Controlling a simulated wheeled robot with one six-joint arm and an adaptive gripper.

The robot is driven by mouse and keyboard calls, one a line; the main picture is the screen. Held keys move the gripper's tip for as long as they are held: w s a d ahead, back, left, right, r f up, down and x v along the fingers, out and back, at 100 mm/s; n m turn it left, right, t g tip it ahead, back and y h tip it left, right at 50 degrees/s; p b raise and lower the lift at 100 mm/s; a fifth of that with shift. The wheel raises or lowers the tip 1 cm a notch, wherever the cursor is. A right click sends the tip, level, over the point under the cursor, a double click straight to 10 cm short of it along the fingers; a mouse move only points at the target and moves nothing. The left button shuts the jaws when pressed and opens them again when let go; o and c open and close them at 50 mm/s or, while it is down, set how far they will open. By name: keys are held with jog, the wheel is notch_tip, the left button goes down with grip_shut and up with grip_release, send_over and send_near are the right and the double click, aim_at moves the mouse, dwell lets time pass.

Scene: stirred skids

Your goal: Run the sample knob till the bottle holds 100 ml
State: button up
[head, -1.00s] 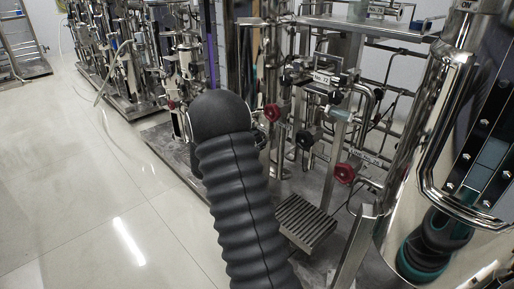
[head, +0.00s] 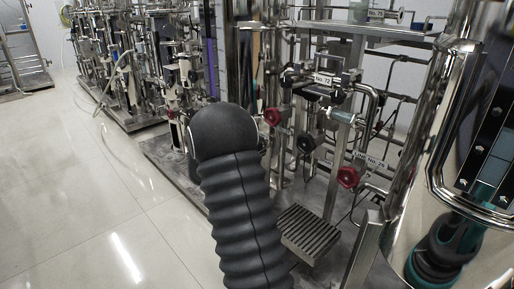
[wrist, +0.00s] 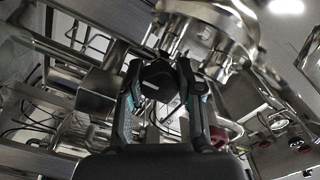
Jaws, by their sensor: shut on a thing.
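In the wrist view my gripper (wrist: 158,72) is shut on a dark knob (wrist: 157,84), with one finger on each side of it. The knob has a small light mark on its face. In the head view my black ribbed arm hides the gripper and the held knob. Red knobs (head: 272,117) and (head: 348,177) and a black knob (head: 306,142) show on the pipe stand to the right of my arm. A red knob (wrist: 218,136) also shows in the wrist view, right of the fingers. I cannot make out a bottle or its level.
A slotted metal step (head: 310,234) sits low in front of the stand. A shiny steel vessel (head: 425,215) stands close on the right, mirroring my arm. Several piped skids (head: 115,65) line the back left. The pale floor (head: 80,180) at left is clear.

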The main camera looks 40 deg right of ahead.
grip_shut()
jog(key=o, duration=1.2)
grip_release()
jog(key=shift+c, duration=0.2)
jog(key=shift+f, duration=0.1)
